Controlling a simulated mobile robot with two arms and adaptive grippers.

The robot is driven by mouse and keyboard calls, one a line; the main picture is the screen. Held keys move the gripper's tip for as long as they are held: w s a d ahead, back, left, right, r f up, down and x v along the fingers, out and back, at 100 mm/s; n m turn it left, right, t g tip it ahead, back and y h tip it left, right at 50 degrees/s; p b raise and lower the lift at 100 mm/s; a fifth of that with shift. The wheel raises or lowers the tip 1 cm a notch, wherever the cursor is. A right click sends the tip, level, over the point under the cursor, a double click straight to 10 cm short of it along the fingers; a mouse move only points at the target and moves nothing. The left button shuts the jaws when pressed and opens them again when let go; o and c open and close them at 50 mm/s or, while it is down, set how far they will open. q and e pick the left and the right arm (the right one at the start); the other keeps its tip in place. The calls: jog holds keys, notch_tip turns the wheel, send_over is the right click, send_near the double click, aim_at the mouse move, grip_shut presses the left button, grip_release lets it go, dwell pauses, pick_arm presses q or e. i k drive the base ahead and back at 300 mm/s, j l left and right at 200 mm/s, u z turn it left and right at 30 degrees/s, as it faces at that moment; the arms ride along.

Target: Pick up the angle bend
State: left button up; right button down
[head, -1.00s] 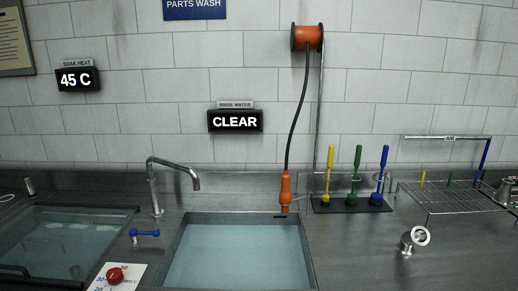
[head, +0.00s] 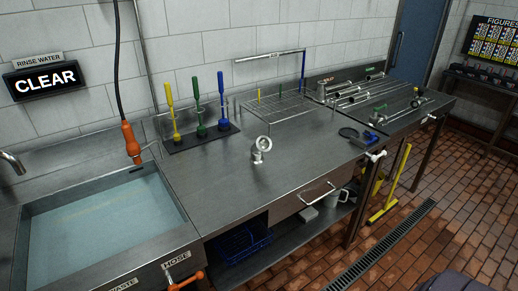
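The angle bend looks to be the short metal elbow (head: 262,147) with a pale round ring face. It stands alone on the steel worktop, right of the sink and in front of the wire rack. Its ring faces up and toward me, and nothing touches it. Neither of my grippers shows in the head view.
A water-filled sink (head: 100,228) lies to the left, with an orange hanging sprayer (head: 131,142) by its back corner. Yellow, green and blue brushes stand in a holder (head: 200,136). A wire rack (head: 290,105) and pipe parts (head: 360,90) are behind and right. Worktop around the elbow is clear.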

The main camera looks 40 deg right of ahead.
aim_at(263, 144)
jog(key=i+j+z, duration=0.4)
jog(key=j, duration=0.25)
jog(key=j+z, duration=0.15)
jog(key=j, duration=0.2)
jog(key=i+j+z, duration=0.2)
jog(key=j, duration=0.2)
